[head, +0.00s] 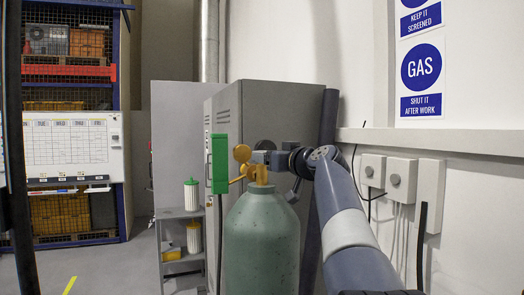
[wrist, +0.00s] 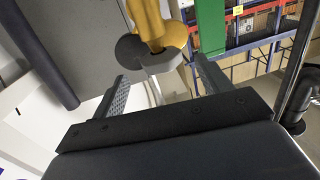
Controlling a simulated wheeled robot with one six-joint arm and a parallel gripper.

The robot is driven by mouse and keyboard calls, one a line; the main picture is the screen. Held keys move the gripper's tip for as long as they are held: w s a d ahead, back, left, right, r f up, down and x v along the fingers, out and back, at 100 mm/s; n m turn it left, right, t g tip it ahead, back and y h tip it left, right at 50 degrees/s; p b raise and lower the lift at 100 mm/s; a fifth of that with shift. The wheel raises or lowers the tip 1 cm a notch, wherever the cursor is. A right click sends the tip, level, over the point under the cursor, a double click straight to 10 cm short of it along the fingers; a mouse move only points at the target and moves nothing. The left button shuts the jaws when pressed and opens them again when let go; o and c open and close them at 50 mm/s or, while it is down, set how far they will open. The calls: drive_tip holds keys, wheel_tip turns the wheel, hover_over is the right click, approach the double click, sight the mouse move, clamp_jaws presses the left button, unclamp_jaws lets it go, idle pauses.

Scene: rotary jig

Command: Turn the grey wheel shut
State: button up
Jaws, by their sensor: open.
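The grey wheel (wrist: 163,65) appears in the wrist view as a grey piece with darker rounded lobes, just beyond and between my fingertips. A yellow valve part (wrist: 147,18) covers some of it. In the head view the brass valve (head: 261,174) tops a green gas cylinder (head: 262,240), but I cannot make out the grey wheel clearly there. My gripper (wrist: 161,80) is open, with one finger on each side of the wheel and nothing clearly held. In the head view my gripper (head: 262,157) is beside the valve top, reaching in from the right.
A green upright panel (head: 218,163) stands just left of the valve; it shows in the wrist view too (wrist: 211,25). A grey cabinet (head: 290,100) stands behind the cylinder. A small shelf (head: 183,212) with bottles is at left. Switch boxes (head: 401,180) line the right wall.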

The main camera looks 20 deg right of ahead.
drive_tip(key=w+p, duration=0.1)
drive_tip(key=w, duration=0.1)
drive_tip(key=w+p, duration=0.1)
drive_tip(key=w, duration=0.1)
drive_tip(key=w+a, duration=0.1)
drive_tip(key=w, duration=0.1)
drive_tip(key=shift+w+p, duration=0.3)
drive_tip(key=shift+p, duration=0.1)
drive_tip(key=shift+c, duration=0.4)
drive_tip(key=c, duration=0.9)
